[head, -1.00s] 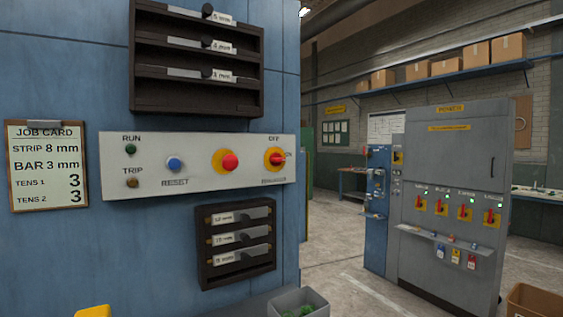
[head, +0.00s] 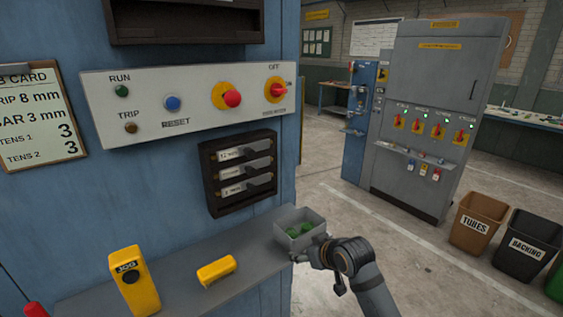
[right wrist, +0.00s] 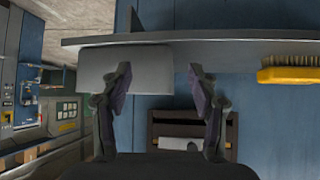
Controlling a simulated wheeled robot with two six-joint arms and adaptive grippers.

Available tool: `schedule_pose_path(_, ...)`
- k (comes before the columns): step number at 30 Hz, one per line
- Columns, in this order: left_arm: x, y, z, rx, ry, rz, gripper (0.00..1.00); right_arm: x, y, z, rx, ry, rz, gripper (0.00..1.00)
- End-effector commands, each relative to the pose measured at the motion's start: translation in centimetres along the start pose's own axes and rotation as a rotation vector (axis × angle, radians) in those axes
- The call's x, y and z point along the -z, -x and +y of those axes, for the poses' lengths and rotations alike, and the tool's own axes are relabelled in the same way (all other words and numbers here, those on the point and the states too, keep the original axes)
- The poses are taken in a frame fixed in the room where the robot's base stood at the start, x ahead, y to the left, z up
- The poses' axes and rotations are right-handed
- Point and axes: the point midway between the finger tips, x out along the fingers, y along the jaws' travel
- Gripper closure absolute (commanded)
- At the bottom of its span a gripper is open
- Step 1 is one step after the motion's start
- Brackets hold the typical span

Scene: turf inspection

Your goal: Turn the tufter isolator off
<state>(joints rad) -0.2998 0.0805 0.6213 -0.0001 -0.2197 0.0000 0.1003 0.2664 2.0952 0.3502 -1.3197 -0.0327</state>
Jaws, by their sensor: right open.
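The isolator (head: 277,90) is a red knob on a yellow disc at the right end of the pale control panel (head: 195,108), with OFF printed above it. Its red handle seems to point right, towards small lettering too small to read. My right gripper (head: 303,256) is low beside the grey bin, well below the isolator and apart from it. In the right wrist view its two fingers (right wrist: 160,78) are apart with nothing between them. The isolator does not show in that view. My left gripper is not in view.
A grey bin (head: 291,242) with green pieces stands on the ledge (head: 190,295) under the panel. A yellow JOG box (head: 133,280) and a yellow brush (head: 216,271) are further left. A dark slot rack (head: 214,195) hangs below the panel. A grey cabinet (head: 396,170) with similar switches stands behind.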

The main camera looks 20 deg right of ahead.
Motion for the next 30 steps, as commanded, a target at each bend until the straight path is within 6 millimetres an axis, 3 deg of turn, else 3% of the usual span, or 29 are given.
schedule_pose_path(1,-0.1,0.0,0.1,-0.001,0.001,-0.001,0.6,2.8,0.4,0.4,0.006,0.007,0.047,0.4)
schedule_pose_path(5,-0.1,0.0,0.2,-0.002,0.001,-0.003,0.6,9.9,1.8,1.4,0.032,0.02,0.173,0.4)
schedule_pose_path(8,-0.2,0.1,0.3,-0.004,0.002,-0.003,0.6,17.2,4.5,2.3,0.057,0.03,0.302,0.4)
schedule_pose_path(12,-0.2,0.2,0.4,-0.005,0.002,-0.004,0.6,28.1,10.9,3.8,0.099,0.043,0.51,0.4)
schedule_pose_path(15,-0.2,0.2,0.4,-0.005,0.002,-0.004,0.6,33.6,15.7,4.6,0.124,0.049,0.628,0.4)
schedule_pose_path(18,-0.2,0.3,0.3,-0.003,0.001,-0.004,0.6,36.4,18.7,5.0,0.14,0.051,0.694,0.4)
schedule_pose_path(21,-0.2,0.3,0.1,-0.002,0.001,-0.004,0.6,37.3,19.7,5.1,0.146,0.051,0.716,0.4)
schedule_pose_path(26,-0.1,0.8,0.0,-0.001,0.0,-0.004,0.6,37.8,19.4,5.0,0.148,0.048,0.715,0.4)
schedule_pose_path(30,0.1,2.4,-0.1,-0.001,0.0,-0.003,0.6,39.6,17.8,4.5,0.152,0.047,0.714,0.4)
